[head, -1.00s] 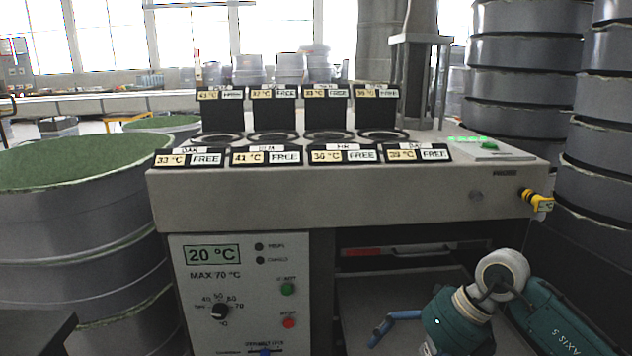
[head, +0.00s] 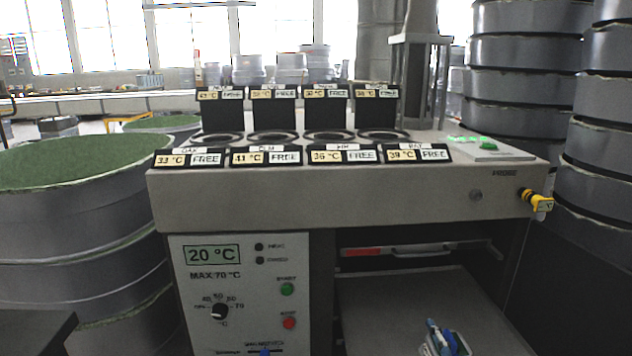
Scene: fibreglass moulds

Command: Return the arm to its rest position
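Neither gripper shows in the head view now, and no part of my arms can be made out for certain. The grey machine (head: 400,205) stands straight ahead. Its top has several round openings, each with a temperature label and a FREE label. Its front panel (head: 245,320) shows a 20 °C display (head: 212,254), a dial (head: 219,311), a green start button (head: 287,289) and a red button (head: 289,323). A yellow probe (head: 537,200) sits at the machine's right end.
A shelf (head: 400,300) lies open below the machine's top, with a small container of blue and white items (head: 440,340) at its front. Large grey round moulds stand at left (head: 70,250) and stacked at right (head: 525,55). A dark surface edge (head: 35,328) is at the lower left.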

